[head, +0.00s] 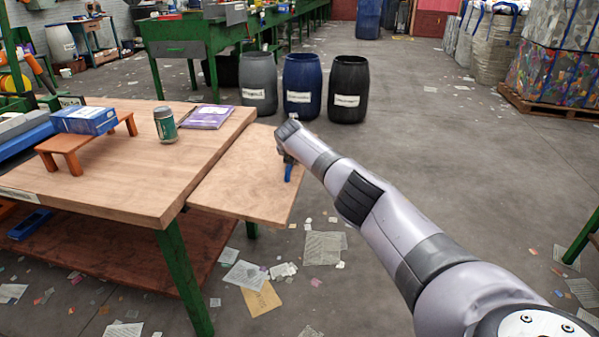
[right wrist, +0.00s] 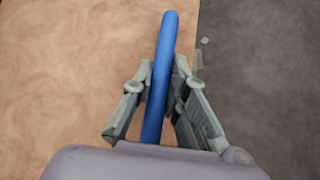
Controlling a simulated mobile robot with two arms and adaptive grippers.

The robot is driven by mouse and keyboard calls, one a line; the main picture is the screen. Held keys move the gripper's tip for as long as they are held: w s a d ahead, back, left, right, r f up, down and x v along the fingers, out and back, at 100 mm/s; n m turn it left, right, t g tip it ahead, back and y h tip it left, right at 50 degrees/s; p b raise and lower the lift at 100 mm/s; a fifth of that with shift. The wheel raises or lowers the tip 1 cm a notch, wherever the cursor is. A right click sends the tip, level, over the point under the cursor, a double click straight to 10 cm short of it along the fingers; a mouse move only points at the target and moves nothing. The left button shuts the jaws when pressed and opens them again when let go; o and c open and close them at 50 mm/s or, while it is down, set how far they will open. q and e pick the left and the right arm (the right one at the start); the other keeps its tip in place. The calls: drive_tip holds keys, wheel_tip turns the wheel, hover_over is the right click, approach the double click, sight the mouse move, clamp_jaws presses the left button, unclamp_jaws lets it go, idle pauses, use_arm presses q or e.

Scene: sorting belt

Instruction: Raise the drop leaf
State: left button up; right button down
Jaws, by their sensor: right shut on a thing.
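The drop leaf (head: 240,180) is a light wooden panel extending outward from the right side of the workbench top (head: 120,182). It looks near level, sitting slightly lower than the top; I cannot tell its exact angle. A blue handle (head: 289,172) stands near the leaf's outer edge. My right gripper (head: 286,158) is at that edge, partly hidden by my arm. In the right wrist view my right gripper (right wrist: 164,82) is shut on the blue handle (right wrist: 165,45), with a finger on each side and the leaf (right wrist: 80,60) behind. My left gripper is out of view.
On the bench are a green can (head: 165,125), a purple packet (head: 207,117) and a blue box (head: 84,120) on a small orange stand (head: 62,143). Three barrels (head: 303,87) stand behind the leaf. Papers litter the floor, which is open to the right.

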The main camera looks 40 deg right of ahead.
drive_tip(key=shift+w+r, duration=0.1)
drive_tip(key=shift+r, duration=0.75)
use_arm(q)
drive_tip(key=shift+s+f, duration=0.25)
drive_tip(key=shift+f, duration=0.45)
use_arm(e)
drive_tip(key=shift+w+a+r, duration=0.1)
drive_tip(key=shift+r, duration=0.25)
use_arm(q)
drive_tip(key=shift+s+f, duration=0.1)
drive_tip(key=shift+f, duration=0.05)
use_arm(e)
drive_tip(key=shift+w+r, duration=0.1)
drive_tip(key=shift+r, duration=0.1)
drive_tip(key=c, duration=1.6)
unclamp_jaws()
drive_tip(key=shift+a, duration=0.1)
drive_tip(key=shift+o, duration=0.2)
drive_tip(key=shift+f, duration=0.1)
drive_tip(key=shift+v, duration=0.9)
drive_tip(key=v, duration=1)
